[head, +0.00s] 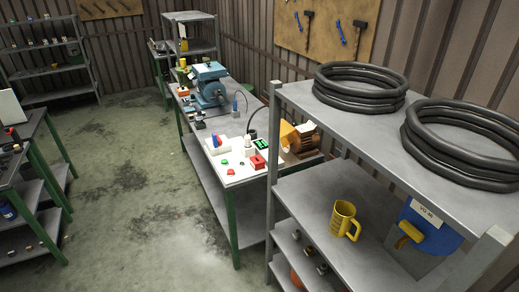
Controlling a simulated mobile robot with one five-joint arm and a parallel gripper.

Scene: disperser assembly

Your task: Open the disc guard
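I cannot tell for certain which thing is the disc guard. A blue rounded part (441,238) with a white label and a yellow handle-like piece (410,233) stands on the shelf at the lower right, partly hidden by the upper shelf. A copper-brown ribbed round part (303,141) with a yellow piece (288,133) stands at the near end of the long bench. A blue machine (209,84) stands farther back on that bench. My gripper is not in view.
A grey shelf unit (330,122) fills the right, with black hose coils (360,88) on top and a yellow mug (343,220) below. The long bench (232,178) holds small red, green and white items. Another bench (38,128) stands left. The floor (125,185) between is clear.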

